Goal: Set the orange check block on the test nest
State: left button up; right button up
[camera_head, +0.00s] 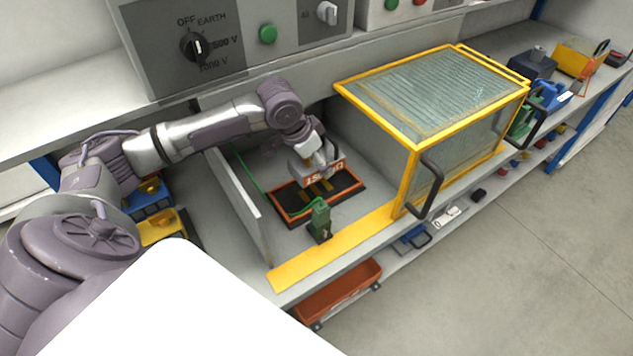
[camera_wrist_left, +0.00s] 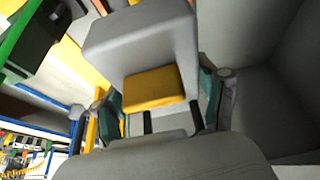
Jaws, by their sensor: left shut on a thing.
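The check block (camera_head: 326,174) shows an orange face with white lettering and grey upper parts in the head view. My left gripper (camera_head: 318,158) is shut on it from above. The test nest (camera_head: 290,203) is a dark rectangular pad with an orange rim and yellow marks, directly below the block. I cannot tell whether the block touches it. In the left wrist view, a grey body (camera_wrist_left: 140,40) with a yellow patch (camera_wrist_left: 152,90) sits between the teal-padded fingers of my left gripper (camera_wrist_left: 163,98). My right gripper is not in view.
A green clamp-like piece (camera_head: 320,219) with a green cable stands at the nest's front edge. A yellow-framed guard (camera_head: 417,147) with a black handle stands to the right. A low grey wall (camera_head: 240,205) is at left, and a yellow strip (camera_head: 335,247) runs along the front.

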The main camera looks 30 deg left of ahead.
aim_at(321, 188)
pick_arm(q)
jog(key=shift+a+f, duration=0.2)
jog(key=shift+f, duration=0.8)
notch_tip(321, 188, down, 4)
jog(key=shift+d+r, duration=0.1)
jog(key=shift+r, duration=0.05)
jog(key=shift+f, duration=0.5)
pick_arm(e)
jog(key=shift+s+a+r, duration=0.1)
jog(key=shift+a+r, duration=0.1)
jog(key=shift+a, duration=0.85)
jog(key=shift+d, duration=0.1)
pick_arm(q)
jog(key=shift+f, duration=0.15)
jog(key=shift+f+p, duration=0.3)
jog(key=shift+f, duration=0.15)
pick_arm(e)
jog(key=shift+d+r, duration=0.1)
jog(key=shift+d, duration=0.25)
pick_arm(q)
jog(key=o, duration=1.3)
jog(key=shift+o, duration=0.2)
